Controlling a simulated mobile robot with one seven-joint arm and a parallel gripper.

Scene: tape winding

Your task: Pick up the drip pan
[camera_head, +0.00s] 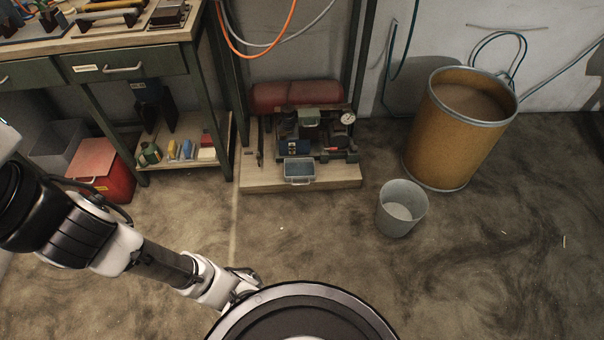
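The drip pan looks to be the small shallow grey pan (299,180) with a blue-grey inside and a handle-like front edge. It sits at the front of a low wooden platform (330,182), below a small compressor-like machine (310,130). My arm reaches in from the left, and my gripper (246,278) is low in the picture, beside my round base. It is well in front of the pan and apart from it. The gripper's fingers are small and partly hidden, so I cannot tell whether they are open or shut.
A grey bucket (402,212) stands right of the platform, with a large tan drum (455,135) behind it. A workbench (110,45) with a lower shelf and a red box (103,172) stand at left. The floor in front of the platform is clear.

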